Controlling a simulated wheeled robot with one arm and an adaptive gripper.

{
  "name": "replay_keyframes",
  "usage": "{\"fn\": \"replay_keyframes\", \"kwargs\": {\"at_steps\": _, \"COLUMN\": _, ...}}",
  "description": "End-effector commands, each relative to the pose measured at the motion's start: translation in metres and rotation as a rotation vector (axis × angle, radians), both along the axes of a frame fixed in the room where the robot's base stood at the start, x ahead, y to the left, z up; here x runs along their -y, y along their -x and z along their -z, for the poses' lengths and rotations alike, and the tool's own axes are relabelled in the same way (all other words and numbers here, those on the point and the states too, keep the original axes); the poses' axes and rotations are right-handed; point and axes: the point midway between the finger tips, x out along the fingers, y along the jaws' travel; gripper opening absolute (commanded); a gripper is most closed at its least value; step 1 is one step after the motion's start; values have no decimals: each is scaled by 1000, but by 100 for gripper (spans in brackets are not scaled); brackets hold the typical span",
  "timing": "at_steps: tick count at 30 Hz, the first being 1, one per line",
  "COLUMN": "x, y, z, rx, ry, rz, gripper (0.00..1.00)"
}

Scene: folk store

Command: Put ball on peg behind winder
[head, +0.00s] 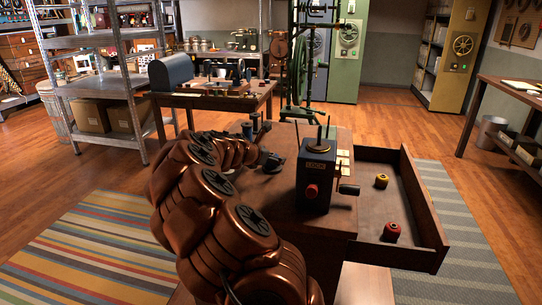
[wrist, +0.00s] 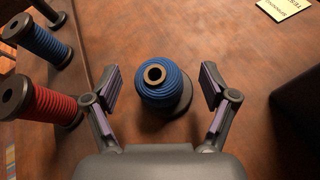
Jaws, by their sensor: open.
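A blue yarn ball (wrist: 163,92) with a tan hollow core sits between my gripper's fingers (wrist: 160,75) in the wrist view. The fingers are spread on either side of it, apart from it. A dark round base shows beneath the ball. In the head view my gripper (head: 270,160) is low over the table, left of the winder. The winder (head: 317,172) is a dark box with a red knob and a side crank. A thin upright rod (head: 327,124) shows above and behind its top; I cannot tell whether it is the peg.
An open drawer (head: 428,215) on the table's right holds a yellow ball (head: 381,181) and a red ball (head: 391,232). A red spool (wrist: 45,104) and a blue spool (wrist: 38,38) stand left of my gripper. A yellow note (wrist: 284,8) lies at the upper right.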

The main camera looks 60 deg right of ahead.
Motion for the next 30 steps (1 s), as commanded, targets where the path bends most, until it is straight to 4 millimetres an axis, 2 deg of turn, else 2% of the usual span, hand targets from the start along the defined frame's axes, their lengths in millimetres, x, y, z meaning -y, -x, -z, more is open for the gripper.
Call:
{"fn": "replay_keyframes", "kwargs": {"at_steps": 5, "x": -10, "y": -1, "z": -6, "rx": 0, "ry": 1, "rz": -2, "gripper": 84}}
{"fn": "replay_keyframes", "kwargs": {"at_steps": 21, "x": -79, "y": 0, "z": -40, "rx": 1, "ry": 0, "rz": -3, "gripper": 84}}
{"fn": "replay_keyframes", "kwargs": {"at_steps": 30, "x": -103, "y": 2, "z": -53, "rx": 0, "ry": 1, "rz": -1, "gripper": 84}}
